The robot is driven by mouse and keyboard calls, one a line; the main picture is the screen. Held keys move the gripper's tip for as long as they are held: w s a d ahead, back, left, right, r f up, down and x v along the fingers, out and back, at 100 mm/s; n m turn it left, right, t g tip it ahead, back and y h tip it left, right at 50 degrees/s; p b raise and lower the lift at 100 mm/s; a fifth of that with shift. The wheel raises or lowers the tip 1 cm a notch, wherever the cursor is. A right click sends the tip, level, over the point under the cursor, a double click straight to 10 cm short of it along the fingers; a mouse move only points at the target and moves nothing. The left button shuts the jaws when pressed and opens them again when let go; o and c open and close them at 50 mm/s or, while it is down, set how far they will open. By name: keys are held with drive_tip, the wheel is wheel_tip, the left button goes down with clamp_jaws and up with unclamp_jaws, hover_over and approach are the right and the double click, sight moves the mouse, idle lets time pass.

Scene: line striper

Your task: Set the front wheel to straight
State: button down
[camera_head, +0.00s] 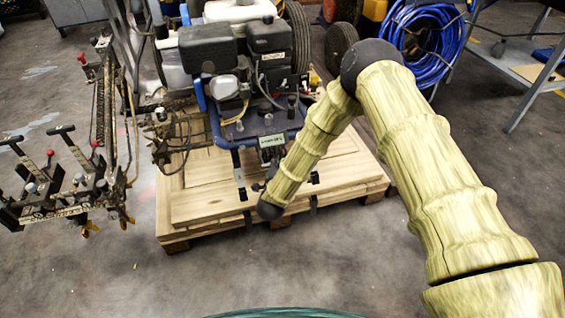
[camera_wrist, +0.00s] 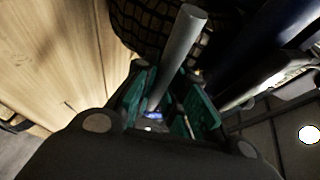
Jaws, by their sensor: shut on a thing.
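The line striper (camera_head: 236,75), with a blue frame and a dark engine, stands on a wooden pallet. In the wrist view, a black treaded wheel (camera_wrist: 142,22) lies just beyond my fingers. I take it for the front wheel; its angle to the frame cannot be told. My gripper (camera_wrist: 168,95) has its green-padded fingers on either side of a grey rod (camera_wrist: 182,45), shut on it. The rod slants up in front of the wheel. In the head view my arm reaches down to the striper's near end, and my fingers and the front wheel cannot be made out.
The wooden pallet (camera_head: 190,205) lies under the striper. A spray-arm assembly with levers (camera_head: 75,190) sticks out at the left. A blue hose coil (camera_head: 425,40) and a metal table (camera_head: 535,72) stand at the back right. The near concrete floor is clear.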

drive_tip(key=c, duration=1.5)
unclamp_jaws()
drive_tip(key=shift+o, duration=0.2)
drive_tip(key=v, duration=1.2)
drive_tip(key=shift+d, duration=0.1)
